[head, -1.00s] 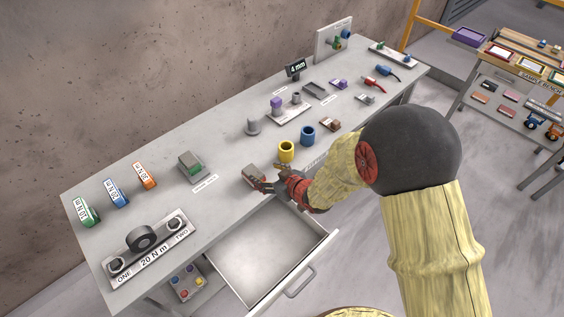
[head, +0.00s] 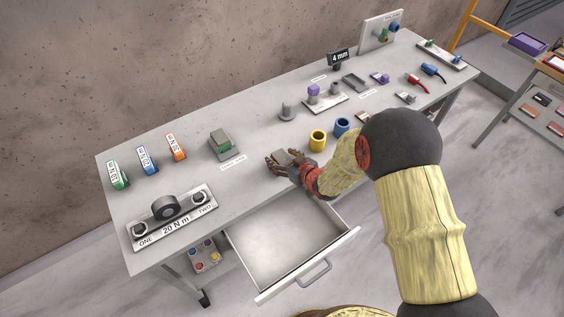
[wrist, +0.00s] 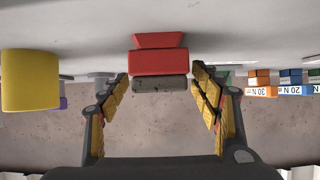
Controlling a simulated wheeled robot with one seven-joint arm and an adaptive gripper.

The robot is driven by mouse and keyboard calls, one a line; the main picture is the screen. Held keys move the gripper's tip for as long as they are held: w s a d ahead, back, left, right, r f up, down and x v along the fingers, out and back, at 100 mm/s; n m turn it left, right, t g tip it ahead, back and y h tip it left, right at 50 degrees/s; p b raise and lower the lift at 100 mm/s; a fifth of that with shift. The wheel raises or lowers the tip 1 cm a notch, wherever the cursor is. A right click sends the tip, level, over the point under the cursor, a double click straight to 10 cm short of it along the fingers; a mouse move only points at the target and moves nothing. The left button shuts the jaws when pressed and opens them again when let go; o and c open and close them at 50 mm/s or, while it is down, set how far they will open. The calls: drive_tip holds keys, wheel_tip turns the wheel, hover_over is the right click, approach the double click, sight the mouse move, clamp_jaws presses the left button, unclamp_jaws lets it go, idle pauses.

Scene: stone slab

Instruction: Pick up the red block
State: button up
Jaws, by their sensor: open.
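In the wrist view a red block (wrist: 158,61) lies between the fingertips of my gripper (wrist: 160,79), with a gap to each finger. A red wedge-shaped part shows above it in the picture and a grey block-like part (wrist: 160,84) just below it. I cannot tell if these are joined. In the head view my gripper (head: 283,165) is low over the front edge of the slab table, and a grey-brown top (head: 281,156) shows between its fingers. No red face of the block is visible there. My gripper is open.
A yellow cup (head: 317,140) and a blue cup (head: 342,127) stand right of my gripper. A grey-green block (head: 222,144) stands left. An open, empty drawer (head: 285,247) juts out below. Labelled coloured blocks (head: 147,160) stand at the far left.

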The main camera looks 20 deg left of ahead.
drive_tip(key=c, duration=1.4)
drive_tip(key=shift+c, duration=0.5)
drive_tip(key=shift+r, duration=0.1)
